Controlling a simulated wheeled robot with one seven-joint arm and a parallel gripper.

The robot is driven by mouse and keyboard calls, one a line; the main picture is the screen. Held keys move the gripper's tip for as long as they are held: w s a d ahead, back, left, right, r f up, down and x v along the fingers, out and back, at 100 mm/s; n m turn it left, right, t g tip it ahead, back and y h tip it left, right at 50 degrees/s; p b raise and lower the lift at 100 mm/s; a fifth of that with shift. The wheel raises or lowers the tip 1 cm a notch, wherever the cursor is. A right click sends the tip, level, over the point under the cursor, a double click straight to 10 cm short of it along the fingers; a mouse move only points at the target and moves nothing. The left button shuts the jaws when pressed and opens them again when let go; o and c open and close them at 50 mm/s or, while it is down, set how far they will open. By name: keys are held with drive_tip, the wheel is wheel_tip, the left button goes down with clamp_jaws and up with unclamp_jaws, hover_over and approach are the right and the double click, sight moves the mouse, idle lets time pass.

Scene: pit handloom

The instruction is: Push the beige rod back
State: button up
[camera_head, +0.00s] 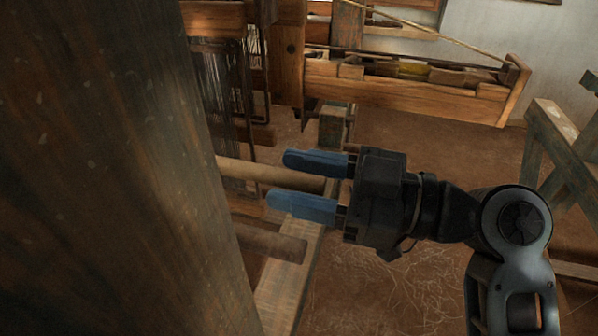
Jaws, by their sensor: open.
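The beige rod (260,174) runs level from behind the dark post toward the right. Its right end lies between the two blue fingers of my gripper (300,184). My gripper is open, with one finger above the rod and one below it in the picture. I cannot tell whether either finger touches the rod. The rod's left part is hidden behind the post.
A large dark wooden post (100,170) fills the left side. A second rod (270,241) lies lower, near a wooden beam (283,285). A wooden shuttle box (410,95) is at the back, and a trestle (560,150) stands right. Brown floor (430,150) is open between.

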drive_tip(key=shift+a, duration=0.15)
drive_tip(key=shift+c, duration=0.4)
clamp_jaws()
